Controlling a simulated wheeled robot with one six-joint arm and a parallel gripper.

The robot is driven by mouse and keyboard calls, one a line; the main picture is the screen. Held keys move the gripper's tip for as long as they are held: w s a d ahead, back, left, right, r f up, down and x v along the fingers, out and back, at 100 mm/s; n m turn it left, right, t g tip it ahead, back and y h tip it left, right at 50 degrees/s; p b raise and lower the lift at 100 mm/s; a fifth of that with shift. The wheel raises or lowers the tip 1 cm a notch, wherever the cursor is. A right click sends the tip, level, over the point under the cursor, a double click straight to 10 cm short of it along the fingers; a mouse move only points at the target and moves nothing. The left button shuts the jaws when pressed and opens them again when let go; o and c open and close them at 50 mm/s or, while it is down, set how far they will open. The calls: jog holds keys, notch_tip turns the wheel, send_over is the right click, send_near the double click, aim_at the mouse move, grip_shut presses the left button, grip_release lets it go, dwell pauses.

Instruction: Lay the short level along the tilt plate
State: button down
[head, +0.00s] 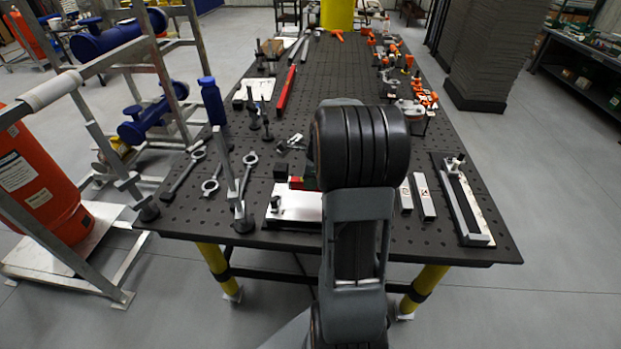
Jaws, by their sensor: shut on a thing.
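The tilt plate (292,205) is a bright silver plate near the table's front edge, with a dark knob at its left end. My own arm covers its right side. A small red piece, which looks like the end of the short level (296,183), shows just left of my arm at the plate's back edge. My gripper (310,177) is mostly hidden behind my arm, shut on this level. I cannot tell whether the level touches the plate.
Two light bars (424,197) and a long fixture with a black strip (462,200) lie to the right. A long red bar (287,88) lies farther back. The perforated table (335,75) is clear at its middle back.

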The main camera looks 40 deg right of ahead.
jog(key=shift+f+b, duration=0.5)
jog(key=shift+f, duration=0.3)
jog(key=shift+f+b, duration=0.8)
jog(key=shift+f, duration=1.05)
dwell(0.8)
jog(key=c, duration=0.6)
grip_release()
jog(key=shift+c, duration=0.2)
jog(key=shift+r, duration=0.2)
jog(key=shift+s+d+r+p, duration=0.1)
jog(key=shift+r+p, duration=0.6)
jog(key=shift+p, duration=0.05)
jog(key=shift+s+d+r+p, duration=0.1)
jog(key=shift+r+p, duration=0.6)
jog(key=shift+p, duration=0.05)
notch_tip(320, 180, up, 4)
jog(key=p, duration=0.3)
